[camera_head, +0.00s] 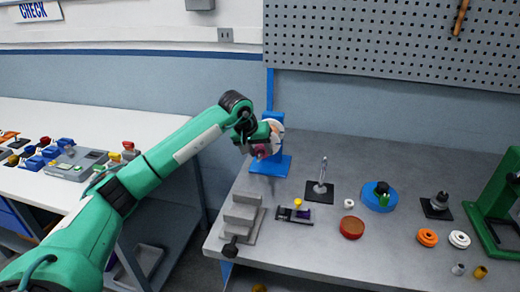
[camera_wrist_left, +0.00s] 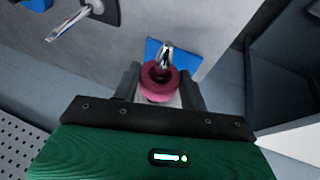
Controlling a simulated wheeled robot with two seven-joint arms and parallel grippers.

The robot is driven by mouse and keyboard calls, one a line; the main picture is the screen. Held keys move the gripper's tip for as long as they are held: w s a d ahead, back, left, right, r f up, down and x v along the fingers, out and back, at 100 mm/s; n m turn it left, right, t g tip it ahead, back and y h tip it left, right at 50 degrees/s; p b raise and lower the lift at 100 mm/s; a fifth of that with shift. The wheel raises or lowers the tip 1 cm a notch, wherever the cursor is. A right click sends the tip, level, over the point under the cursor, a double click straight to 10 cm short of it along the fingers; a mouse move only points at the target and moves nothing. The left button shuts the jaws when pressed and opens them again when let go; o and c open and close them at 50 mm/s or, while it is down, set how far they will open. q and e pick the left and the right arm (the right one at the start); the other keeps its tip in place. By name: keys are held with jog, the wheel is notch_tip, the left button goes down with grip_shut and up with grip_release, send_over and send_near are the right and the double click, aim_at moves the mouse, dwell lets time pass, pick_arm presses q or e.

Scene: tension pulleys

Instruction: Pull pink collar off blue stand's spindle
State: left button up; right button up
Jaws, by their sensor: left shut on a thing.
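The blue stand (camera_head: 272,166) stands at the back left of the grey table, its base flat on the tabletop. The pink collar (camera_head: 261,152) is at the stand's front in the head view, partly hidden by my gripper. My left gripper (camera_head: 264,143) is shut on the collar. In the left wrist view the collar (camera_wrist_left: 160,88) sits between the two dark fingers (camera_wrist_left: 159,90). The shiny metal spindle (camera_wrist_left: 166,56) shows at the collar's centre, and the collar appears to be around it. A blue part of the stand (camera_wrist_left: 186,58) shows behind. My right gripper is not in view.
A grey stepped block (camera_head: 240,218) and a small black fixture (camera_head: 296,214) are in front of the stand. A black plate with an upright metal rod (camera_head: 321,188) stands to the right. A blue disc (camera_head: 378,198) and red dish (camera_head: 351,228) lie farther right. A pegboard (camera_head: 400,45) is behind.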

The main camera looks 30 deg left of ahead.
aim_at(258, 159)
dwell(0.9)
pick_arm(q)
jog(key=shift+s+d+b, duration=0.2)
jog(key=shift+s+b, duration=0.1)
jog(key=shift+s, duration=0.45)
jog(key=shift+s+d+b, duration=0.2)
jog(key=shift+s+b, duration=0.1)
jog(key=shift+s, duration=0.65)
jog(key=shift+s+d, duration=0.1)
jog(key=shift+s+b, duration=0.2)
jog(key=shift+b, duration=0.15)
jog(key=shift+s+d+b, duration=0.2)
jog(key=shift+s+b, duration=0.05)
jog(key=shift+s, duration=0.45)
jog(key=shift+s+d+b, duration=0.2)
jog(key=shift+s, duration=0.5)
jog(key=shift+s, duration=0.1)
